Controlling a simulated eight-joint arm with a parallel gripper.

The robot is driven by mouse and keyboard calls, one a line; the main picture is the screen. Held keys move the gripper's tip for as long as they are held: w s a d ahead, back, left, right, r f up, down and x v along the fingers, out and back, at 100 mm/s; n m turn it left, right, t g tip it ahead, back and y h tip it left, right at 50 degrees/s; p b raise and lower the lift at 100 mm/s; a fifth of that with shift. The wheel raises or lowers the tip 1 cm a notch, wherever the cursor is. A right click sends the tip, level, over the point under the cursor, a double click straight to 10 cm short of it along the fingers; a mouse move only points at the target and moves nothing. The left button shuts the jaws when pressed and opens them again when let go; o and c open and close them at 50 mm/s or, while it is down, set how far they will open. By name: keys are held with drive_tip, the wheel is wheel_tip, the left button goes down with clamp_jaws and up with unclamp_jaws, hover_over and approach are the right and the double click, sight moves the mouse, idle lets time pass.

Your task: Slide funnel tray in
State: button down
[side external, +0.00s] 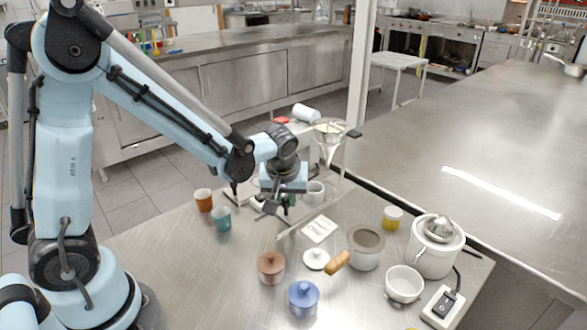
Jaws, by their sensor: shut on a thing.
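A metal funnel (331,128) sits high on a clear-sided stand (338,165) at the back edge of the table. A dark block (354,133) juts out to the right at the funnel's height; I cannot tell whether it belongs to the funnel tray. A white cup (314,191) stands below the funnel. My gripper (272,207) points down left of that cup, low over the table and well below the funnel. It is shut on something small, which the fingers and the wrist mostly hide. A tray edge cannot be made out clearly.
Orange (203,200) and teal (221,218) cups stand left of my gripper. The front left table is clear.

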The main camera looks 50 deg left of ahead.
sight(302, 207)
drive_tip(key=shift+w, duration=2.6)
drive_tip(key=c, duration=1)
unclamp_jaws()
drive_tip(key=shift+s, duration=0.1)
drive_tip(key=v, duration=1.2)
